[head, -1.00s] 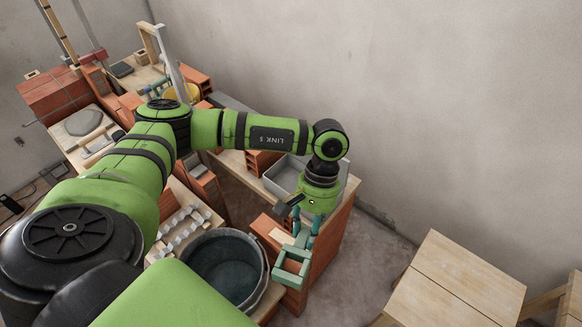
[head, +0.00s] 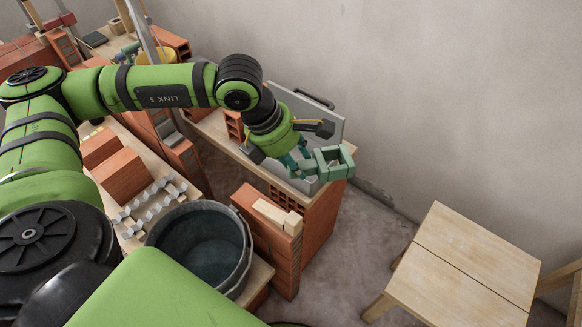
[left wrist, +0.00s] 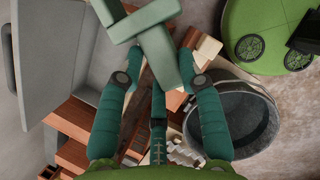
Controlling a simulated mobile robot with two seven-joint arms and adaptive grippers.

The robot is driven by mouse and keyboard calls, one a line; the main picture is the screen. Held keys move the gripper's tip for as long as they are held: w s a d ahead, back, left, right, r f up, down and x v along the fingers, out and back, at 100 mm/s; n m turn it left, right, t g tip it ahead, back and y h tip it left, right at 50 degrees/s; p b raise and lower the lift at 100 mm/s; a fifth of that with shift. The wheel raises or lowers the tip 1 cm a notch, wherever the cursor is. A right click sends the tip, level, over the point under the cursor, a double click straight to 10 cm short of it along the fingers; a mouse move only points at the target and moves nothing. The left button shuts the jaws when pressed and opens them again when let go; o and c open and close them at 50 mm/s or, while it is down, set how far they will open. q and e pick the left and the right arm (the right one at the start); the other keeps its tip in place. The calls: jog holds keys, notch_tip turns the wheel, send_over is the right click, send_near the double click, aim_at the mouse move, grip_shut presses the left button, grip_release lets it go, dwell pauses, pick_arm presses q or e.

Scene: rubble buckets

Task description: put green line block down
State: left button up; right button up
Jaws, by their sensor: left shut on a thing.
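The green line block (head: 345,172) is a muted green, open angular frame. My left gripper (head: 302,163) is shut on it and holds it out past the fingertips, in front of a grey metal tray (head: 326,122), near the end of the plank bench. In the left wrist view the block (left wrist: 157,50) crosses the top middle, between the teal fingers of my left gripper (left wrist: 150,38). Whether it touches anything below is not clear. My right gripper is out of view.
A dark bucket (head: 207,247) stands at the lower middle beside a brick stack (head: 268,240) topped with pale wood pieces (head: 276,215). A wooden table (head: 470,262) stands at right. The floor between (head: 350,260) is clear.

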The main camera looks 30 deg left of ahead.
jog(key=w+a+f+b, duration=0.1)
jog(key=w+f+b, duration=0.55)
jog(key=b, duration=0.65)
pick_arm(q)
jog(key=w+a+f+n+g+y+b, duration=0.1)
jog(key=w+f+n+y, duration=0.3)
jog(key=n, duration=0.8)
jog(key=w+a+f+n+g+y+b, duration=0.1)
jog(key=w+a+f+n+y, duration=0.2)
jog(key=w+f+n, duration=0.4)
jog(key=w+n+y, duration=0.1)
jog(key=w+n, duration=0.1)
jog(key=n, duration=0.4)
jog(key=shift+w+a+f+n, duration=0.15)
jog(key=shift+a+f+n, duration=0.15)
jog(key=shift+a+f, duration=0.05)
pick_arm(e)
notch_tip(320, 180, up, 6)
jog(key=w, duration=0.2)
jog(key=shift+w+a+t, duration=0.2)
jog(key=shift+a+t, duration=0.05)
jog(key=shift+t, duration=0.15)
pick_arm(q)
jog(key=shift+f, duration=0.1)
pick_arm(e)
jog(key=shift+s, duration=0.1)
